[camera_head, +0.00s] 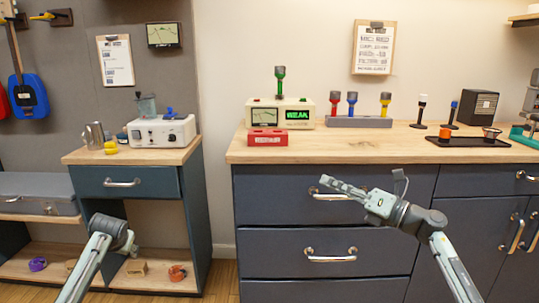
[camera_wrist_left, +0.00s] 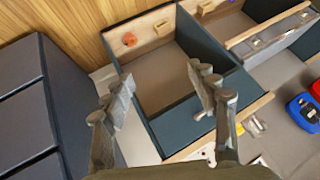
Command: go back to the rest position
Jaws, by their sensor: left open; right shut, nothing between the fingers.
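My right gripper (camera_head: 326,182) shows in the head view in front of the wide cabinet's upper drawers. It points left, its fingers are together, and nothing is between them. My left arm comes in from the lower left in the head view, and its fingers cannot be made out there. In the left wrist view my left gripper (camera_wrist_left: 158,92) has its two fingers wide apart with nothing between them. Behind those fingers are the small cabinet (camera_wrist_left: 195,125) and its open lower shelf.
The wide cabinet's wooden top (camera_head: 350,146) holds a tester with a green flashlight (camera_head: 280,82), a red box (camera_head: 267,137), a grey stand (camera_head: 358,122) with several flashlights, and a black tray (camera_head: 467,142). The small cabinet (camera_head: 133,182) bears a white device (camera_head: 161,131).

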